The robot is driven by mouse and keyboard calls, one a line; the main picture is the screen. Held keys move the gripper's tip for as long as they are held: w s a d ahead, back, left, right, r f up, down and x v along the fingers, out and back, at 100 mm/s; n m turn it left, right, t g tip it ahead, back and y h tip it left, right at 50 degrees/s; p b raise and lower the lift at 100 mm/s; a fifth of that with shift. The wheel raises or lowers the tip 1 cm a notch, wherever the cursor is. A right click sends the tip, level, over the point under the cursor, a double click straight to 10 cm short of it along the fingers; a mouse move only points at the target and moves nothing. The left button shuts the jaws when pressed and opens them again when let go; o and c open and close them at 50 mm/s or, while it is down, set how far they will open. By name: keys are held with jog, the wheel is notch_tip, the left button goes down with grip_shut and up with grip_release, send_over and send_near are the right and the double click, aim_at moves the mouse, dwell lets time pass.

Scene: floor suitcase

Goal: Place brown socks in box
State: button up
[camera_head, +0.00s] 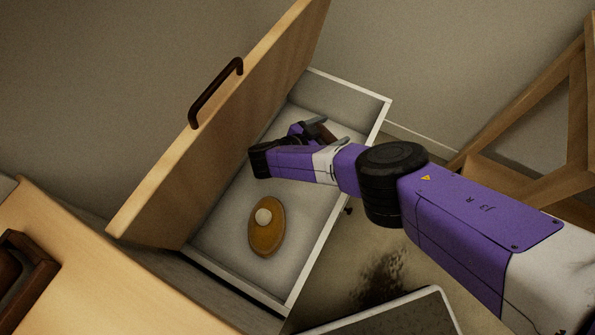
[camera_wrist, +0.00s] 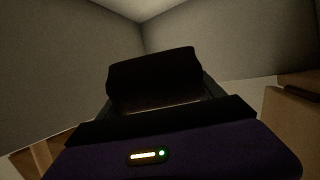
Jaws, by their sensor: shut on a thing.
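My gripper (camera_head: 317,130) is over the far part of an open white-walled drawer (camera_head: 300,285). It is shut on a dark bundle, which looks like the brown socks (camera_head: 324,133), mostly hidden by my gripper and wrist in the head view. In the wrist view the bundle (camera_wrist: 155,75) is a nearly black shape between the fingers (camera_wrist: 160,95). I cannot tell whether it touches the drawer's bottom. No thing in view is clearly the box.
An orange-brown oval thing with a pale round top (camera_head: 266,235) lies in the drawer's near part. The tall wooden drawer front (camera_head: 225,125) with a dark handle stands left.

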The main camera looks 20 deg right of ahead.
notch_tip(320, 180, down, 13)
jog(key=b, duration=0.9)
jog(key=shift+w+r+b, duration=0.1)
jog(key=shift+r+b, duration=0.05)
jog(key=shift+b, duration=0.2)
jog(key=w+a+b, duration=0.1)
jog(key=a+b, duration=0.1)
jog(key=w+b, duration=0.1)
jog(key=b, duration=0.1)
jog(key=shift+w+a+f, duration=0.25)
jog(key=shift+w+a, duration=0.05)
jog(key=shift+a, duration=0.1)
jog(key=shift+w+f+b, duration=0.1)
jog(key=shift+f+b, duration=0.25)
jog(key=shift+b, duration=0.15)
jog(key=shift+a, duration=0.1)
jog(key=o, duration=1.3)
jog(key=shift+o, duration=0.2)
jog(key=p+v, duration=0.3)
jog(key=v, duration=0.4)
jog(key=shift+s+a+r, duration=0.15)
jog(key=shift+s, duration=0.05)
